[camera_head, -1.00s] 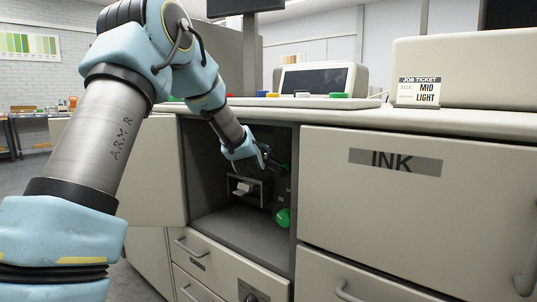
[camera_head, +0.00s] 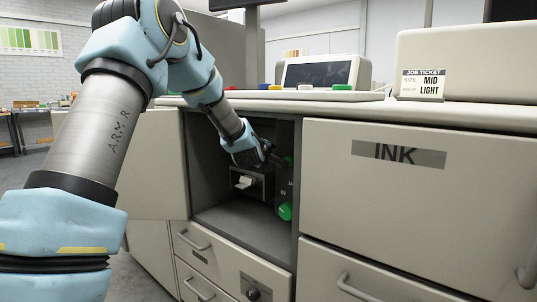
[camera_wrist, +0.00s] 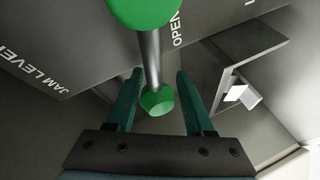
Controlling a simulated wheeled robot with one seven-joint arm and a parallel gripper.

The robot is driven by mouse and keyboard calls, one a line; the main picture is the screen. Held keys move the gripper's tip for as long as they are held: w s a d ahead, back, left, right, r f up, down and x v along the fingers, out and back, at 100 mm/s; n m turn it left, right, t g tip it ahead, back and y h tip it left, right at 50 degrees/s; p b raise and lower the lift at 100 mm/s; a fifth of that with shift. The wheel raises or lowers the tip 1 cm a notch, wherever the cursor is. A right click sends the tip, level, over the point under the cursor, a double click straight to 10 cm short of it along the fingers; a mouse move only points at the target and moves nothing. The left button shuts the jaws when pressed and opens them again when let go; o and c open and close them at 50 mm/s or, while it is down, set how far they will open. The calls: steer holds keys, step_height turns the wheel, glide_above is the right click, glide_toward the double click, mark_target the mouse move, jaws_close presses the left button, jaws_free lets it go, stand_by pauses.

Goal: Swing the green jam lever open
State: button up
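The jam lever (camera_wrist: 149,57) is a grey metal rod with a green round hub at the top and a green knob at its end. The words JAM LEVER and OPEN are printed on the dark panel beside it. My gripper (camera_wrist: 160,73) is open, with one dark green finger on each side of the rod and knob. Gaps show between the fingers and the knob. In the head view my gripper (camera_head: 272,157) reaches into the open cabinet bay (camera_head: 240,224), beside a partly hidden green part (camera_head: 288,160).
A green round knob (camera_head: 285,211) sits lower on the bay's right wall. A grey bracket with a white piece (camera_head: 244,182) is at the back of the bay. The INK door (camera_head: 400,205) is shut at right. The bay floor is clear.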

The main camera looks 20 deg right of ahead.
steer(key=shift+o, duration=1)
steer(key=shift+s, duration=0.1)
steer(key=v, duration=1)
steer(key=shift+s+a+b, duration=0.2)
steer(key=shift+s+b, duration=0.05)
steer(key=shift+b, duration=0.05)
steer(key=shift+r, duration=0.1)
